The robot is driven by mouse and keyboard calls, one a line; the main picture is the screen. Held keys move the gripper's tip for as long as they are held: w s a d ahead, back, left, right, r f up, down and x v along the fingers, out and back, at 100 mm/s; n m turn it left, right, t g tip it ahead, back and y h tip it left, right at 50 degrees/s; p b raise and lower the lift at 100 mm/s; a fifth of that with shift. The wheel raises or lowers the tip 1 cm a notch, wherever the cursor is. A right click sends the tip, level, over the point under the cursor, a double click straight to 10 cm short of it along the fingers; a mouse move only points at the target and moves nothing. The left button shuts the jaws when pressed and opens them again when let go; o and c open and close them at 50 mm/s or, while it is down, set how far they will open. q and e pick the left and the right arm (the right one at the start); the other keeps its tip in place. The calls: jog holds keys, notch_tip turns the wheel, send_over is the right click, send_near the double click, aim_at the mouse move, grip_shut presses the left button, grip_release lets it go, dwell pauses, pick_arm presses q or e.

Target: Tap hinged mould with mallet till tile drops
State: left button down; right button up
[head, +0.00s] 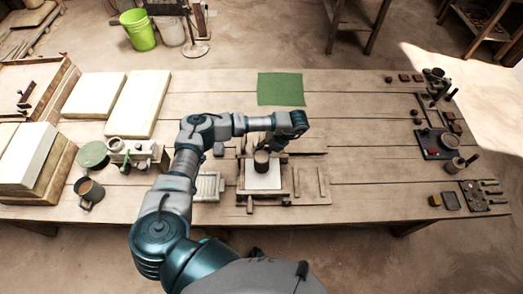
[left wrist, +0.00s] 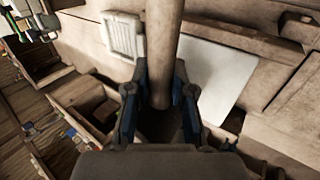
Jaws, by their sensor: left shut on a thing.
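A wooden mould frame (head: 243,172) lies on the table with a white plate (head: 262,181) in it. The plate also shows in the left wrist view (left wrist: 215,75). A dark brown cylindrical piece (head: 262,161), which looks like the mallet's head, is over the plate; I cannot tell whether it touches. In the left wrist view, the left gripper (left wrist: 161,95) is shut on the mallet's round pale handle (left wrist: 164,45). My right gripper is out of view.
A pale ribbed plate (head: 209,187) lies left of the mould. A green cloth (head: 281,89) lies behind. Small tools (head: 438,143) crowd the right end.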

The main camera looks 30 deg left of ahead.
pick_arm(q)
jog(key=shift+d+r, duration=0.1)
jog(key=shift+d, duration=0.25)
notch_tip(320, 180, down, 5)
jog(key=b, duration=0.3)
jog(key=r+p, duration=0.4)
jog(key=r, duration=0.1)
jog(key=shift+a+r, duration=0.2)
jog(key=shift+r, duration=0.05)
jog(key=shift+s+d+f, duration=0.1)
jog(key=shift+f, duration=0.05)
notch_tip(320, 180, up, 5)
jog(key=p, duration=0.4)
